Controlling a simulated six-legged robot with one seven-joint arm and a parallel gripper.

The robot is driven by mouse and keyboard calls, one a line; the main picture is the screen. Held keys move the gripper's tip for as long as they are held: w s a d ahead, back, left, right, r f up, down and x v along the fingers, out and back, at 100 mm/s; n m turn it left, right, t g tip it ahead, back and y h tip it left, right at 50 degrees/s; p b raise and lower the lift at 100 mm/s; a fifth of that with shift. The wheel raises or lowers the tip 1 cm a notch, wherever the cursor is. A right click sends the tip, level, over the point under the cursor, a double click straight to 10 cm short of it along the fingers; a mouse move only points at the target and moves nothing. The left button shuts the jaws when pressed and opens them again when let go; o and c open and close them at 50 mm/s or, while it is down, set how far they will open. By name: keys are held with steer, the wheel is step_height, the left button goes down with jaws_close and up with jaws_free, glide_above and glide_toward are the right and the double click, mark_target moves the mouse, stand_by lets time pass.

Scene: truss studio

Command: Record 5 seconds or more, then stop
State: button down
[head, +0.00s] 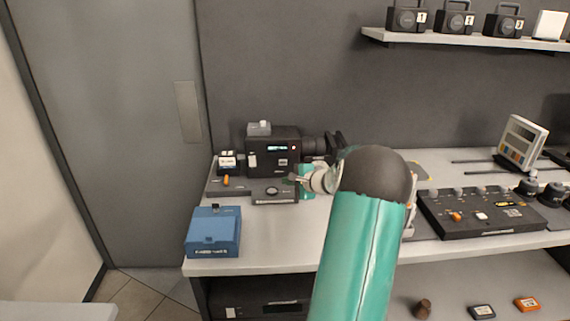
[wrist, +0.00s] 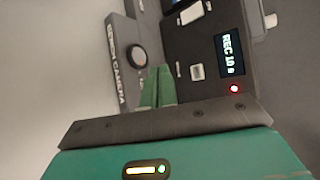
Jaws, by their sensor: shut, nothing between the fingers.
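The dark studio camera (head: 265,158) stands on the bench, with its lens to the right. In the wrist view its side panel (wrist: 185,45) carries a small display (wrist: 230,54) that appears to read "REC 10 s". A red light (wrist: 234,88) glows beside the display, and a pale square button (wrist: 197,72) sits nearby. A lettered control box (head: 273,191) with a round knob (wrist: 139,56) is in front of the camera. My gripper (head: 293,180) is shut and empty, its green fingers (wrist: 158,72) close to the box and camera side. Whether the fingertips touch anything I cannot tell.
A blue box (head: 214,232) stands at the bench's front left. A black control panel (head: 480,213) and a tilted tablet-like device (head: 523,143) are to the right. A shelf (head: 460,38) with several numbered units hangs above. A grey door (head: 110,130) is at left.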

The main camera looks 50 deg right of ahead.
mark_target(280, 165)
steer(key=shift+w+d, duration=1.5)
steer(key=shift+d, duration=0.15)
steer(key=shift+w+d, duration=1.45)
steer(key=shift+d, duration=0.15)
steer(key=shift+w+d, duration=0.25)
steer(key=shift+d, duration=0.05)
steer(key=shift+w+d, duration=0.25)
steer(key=shift+d, duration=0.05)
stand_by(0.5)
stand_by(0.3)
steer(key=shift+s+a, duration=0.5)
steer(key=shift+a, duration=0.1)
